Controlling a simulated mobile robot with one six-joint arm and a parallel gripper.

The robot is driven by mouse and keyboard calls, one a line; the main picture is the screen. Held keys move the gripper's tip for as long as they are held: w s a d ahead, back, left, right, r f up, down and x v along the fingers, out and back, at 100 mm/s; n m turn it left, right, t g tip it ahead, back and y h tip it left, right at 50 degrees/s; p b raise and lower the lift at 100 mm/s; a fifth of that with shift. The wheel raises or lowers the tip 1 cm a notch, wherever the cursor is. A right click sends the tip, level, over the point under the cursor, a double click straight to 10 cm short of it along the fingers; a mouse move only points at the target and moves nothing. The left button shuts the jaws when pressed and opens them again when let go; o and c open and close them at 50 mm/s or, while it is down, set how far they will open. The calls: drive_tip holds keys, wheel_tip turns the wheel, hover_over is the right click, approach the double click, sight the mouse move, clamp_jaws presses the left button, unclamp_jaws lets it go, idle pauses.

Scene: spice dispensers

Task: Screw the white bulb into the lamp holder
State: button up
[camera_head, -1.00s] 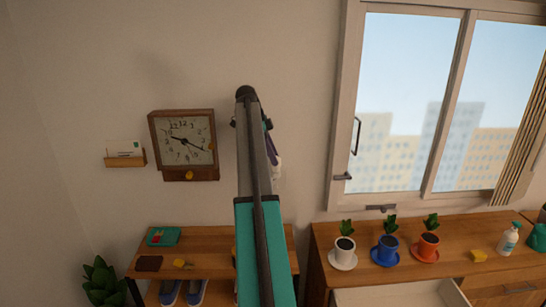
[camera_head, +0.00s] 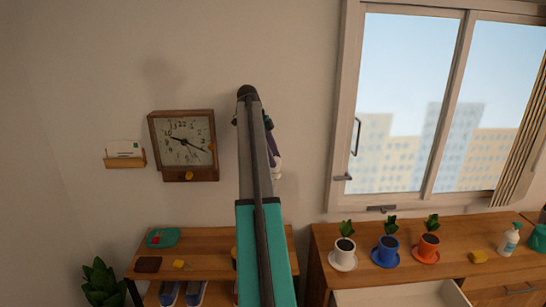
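My arm, dark grey and teal, rises through the middle of the view and hides what is behind it. A small purple and white part (camera_head: 275,163) shows at the arm's right side, in front of the wall. It seems to belong to my gripper end, but the fingers cannot be made out. I cannot tell whether the gripper is open or shut, or whether it holds anything. I cannot make out a white bulb or a lamp holder in this view.
A clock (camera_head: 184,145) and a card holder (camera_head: 126,163) hang on the wall at left. A wooden shelf (camera_head: 208,265) stands below. At right, a cabinet (camera_head: 456,258) under the window holds three potted cups (camera_head: 386,250), a spray bottle (camera_head: 509,239) and an open drawer (camera_head: 400,296).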

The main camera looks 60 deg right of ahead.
idle(0.3)
drive_tip(key=shift+s+a+n+h, duration=0.15)
drive_tip(key=shift+n+h, duration=0.35)
drive_tip(key=shift+n, duration=0.7)
drive_tip(key=n+t, duration=0.1)
drive_tip(key=n, duration=0.1)
drive_tip(key=n+h, duration=0.1)
drive_tip(key=n, duration=0.1)
drive_tip(key=shift+s+a+n+t, duration=0.1)
drive_tip(key=shift+n+t, duration=0.3)
drive_tip(key=shift+r+n+t+h, duration=0.1)
drive_tip(key=shift+n+t+h, duration=0.25)
drive_tip(key=shift+n, duration=0.65)
drive_tip(key=shift+p, duration=0.3)
drive_tip(key=n, duration=0.2)
drive_tip(key=n+t, duration=0.2)
drive_tip(key=n, duration=0.1)
drive_tip(key=shift+s+n+h+p, duration=0.25)
drive_tip(key=shift+s+n+p, duration=0.05)
drive_tip(key=shift+p, duration=0.05)
drive_tip(key=shift+n+t, duration=0.75)
drive_tip(key=shift+n, duration=0.95)
drive_tip(key=shift+s+p, duration=0.1)
drive_tip(key=shift+p, duration=0.2)
